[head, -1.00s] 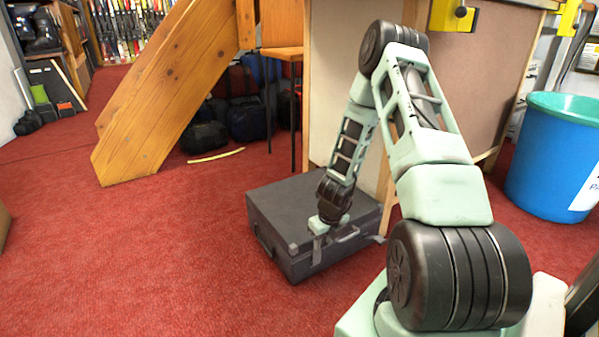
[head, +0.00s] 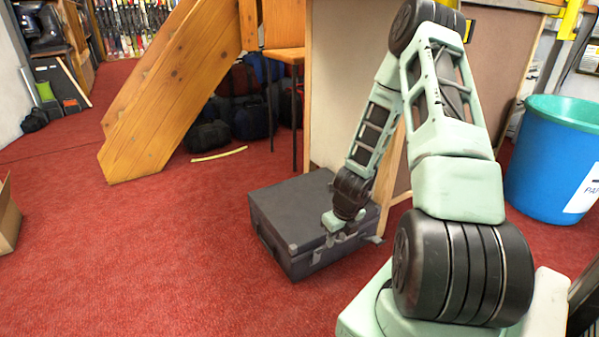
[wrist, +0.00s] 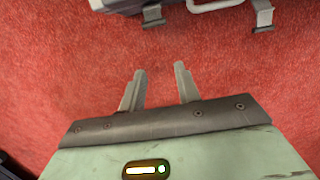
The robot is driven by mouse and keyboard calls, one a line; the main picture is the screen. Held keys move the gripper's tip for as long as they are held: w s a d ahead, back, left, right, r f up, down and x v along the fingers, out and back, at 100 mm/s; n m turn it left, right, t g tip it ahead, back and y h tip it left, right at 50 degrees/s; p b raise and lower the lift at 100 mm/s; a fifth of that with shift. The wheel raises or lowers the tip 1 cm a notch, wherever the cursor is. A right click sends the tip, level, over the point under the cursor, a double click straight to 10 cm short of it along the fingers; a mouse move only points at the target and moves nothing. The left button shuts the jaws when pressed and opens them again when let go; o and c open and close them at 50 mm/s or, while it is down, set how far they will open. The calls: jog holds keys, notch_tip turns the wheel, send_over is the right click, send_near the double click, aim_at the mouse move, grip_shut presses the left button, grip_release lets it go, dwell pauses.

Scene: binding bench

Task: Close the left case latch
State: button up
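The dark grey case (head: 305,212) lies flat on the red carpet. The right latch (head: 375,239) sticks out at the right end of the front. In the wrist view the left latch (wrist: 153,15), the handle (wrist: 215,5) and the right latch (wrist: 263,14) lie along the top edge. My gripper's fingers (wrist: 160,75) are apart, with only carpet between them, short of the case edge.
A wooden panel (head: 345,90) stands right behind the case. A blue bin (head: 550,165) stands at the right, and a slanted wooden beam (head: 165,105) at the back left. A cardboard box (head: 8,215) shows at the left edge. Carpet left of the case is clear.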

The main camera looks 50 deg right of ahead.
jog(key=w+a+r+n+p, duration=0.1)
jog(key=a+r+n+p, duration=0.2)
jog(key=r, duration=0.4)
jog(key=w+a+r+n+y+p, duration=0.1)
jog(key=w+a+r+n+p, duration=0.1)
jog(key=r, duration=0.5)
jog(key=w+a+r+n+p, duration=0.1)
jog(key=a+r+n+p, duration=0.4)
jog(key=r+p, duration=0.1)
jog(key=shift+w+a+r+t+y+p, duration=0.3)
jog(key=shift+a+r+t+p, duration=0.1)
jog(key=shift+r, duration=0.1)
